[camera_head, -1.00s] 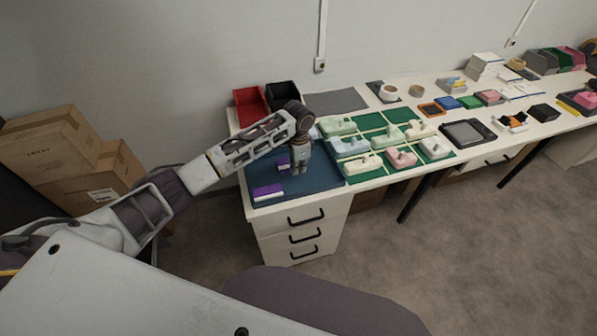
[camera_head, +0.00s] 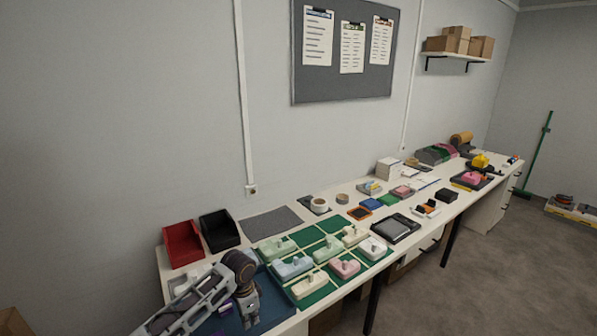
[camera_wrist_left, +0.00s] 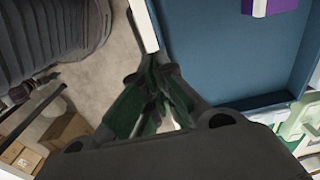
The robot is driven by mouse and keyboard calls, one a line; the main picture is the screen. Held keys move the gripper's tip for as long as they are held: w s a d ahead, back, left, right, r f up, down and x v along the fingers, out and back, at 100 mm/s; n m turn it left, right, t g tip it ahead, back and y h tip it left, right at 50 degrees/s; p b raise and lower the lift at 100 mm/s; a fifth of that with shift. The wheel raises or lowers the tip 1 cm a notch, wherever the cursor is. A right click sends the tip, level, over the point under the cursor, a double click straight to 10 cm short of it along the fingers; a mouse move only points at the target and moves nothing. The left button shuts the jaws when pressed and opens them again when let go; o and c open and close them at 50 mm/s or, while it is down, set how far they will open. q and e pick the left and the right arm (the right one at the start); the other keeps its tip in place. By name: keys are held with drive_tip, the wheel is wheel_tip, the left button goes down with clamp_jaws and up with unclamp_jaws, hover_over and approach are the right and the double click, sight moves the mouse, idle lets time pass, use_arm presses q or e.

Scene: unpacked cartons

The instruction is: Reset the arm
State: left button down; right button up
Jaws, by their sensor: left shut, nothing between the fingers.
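My left arm comes in at the lower left of the head view. Its gripper (camera_head: 250,320) points down over the blue tray (camera_head: 277,312) at the near end of the table. In the left wrist view the left gripper (camera_wrist_left: 152,85) is shut and empty, its green-padded fingers beside the edge of the blue tray (camera_wrist_left: 225,60). A purple and white box (camera_wrist_left: 270,6) lies in the tray at the top of that view. My right gripper is not in view.
A red bin (camera_head: 182,245) and a black bin (camera_head: 219,231) stand behind the arm. Right of the tray, a green mat (camera_head: 330,225) holds several pastel blocks. A tablet-like device (camera_head: 396,229) lies further right. Cartons (camera_wrist_left: 65,130) stand on the floor.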

use_arm(q)
drive_tip(key=s+d+f+n+t+h, duration=0.1)
drive_tip(key=s+d, duration=0.2)
drive_tip(key=s, duration=0.3)
drive_tip(key=s+d+f+n+t+h, duration=0.1)
drive_tip(key=s+d+n, duration=0.15)
drive_tip(key=s, duration=0.35)
drive_tip(key=s+a+r+n+t+y, duration=0.1)
drive_tip(key=s+a+r+n, duration=0.15)
drive_tip(key=s+a, duration=0.4)
drive_tip(key=s+a+r+n+y, duration=0.1)
drive_tip(key=s+a+r+n, duration=0.15)
drive_tip(key=s+a, duration=0.4)
drive_tip(key=s+f+g, duration=0.1)
drive_tip(key=s+f, duration=0.2)
drive_tip(key=f, duration=3.1)
drive_tip(key=s+a+f, duration=0.1)
drive_tip(key=s+f, duration=0.9)
drive_tip(key=s, duration=0.1)
drive_tip(key=s+a+f+g, duration=0.1)
drive_tip(key=s+a+f, duration=0.1)
drive_tip(key=s+f, duration=0.7)
drive_tip(key=s, duration=0.2)
drive_tip(key=shift+s+a+f+y, duration=0.3)
drive_tip(key=shift+s+f, duration=0.05)
drive_tip(key=shift+f, duration=0.05)
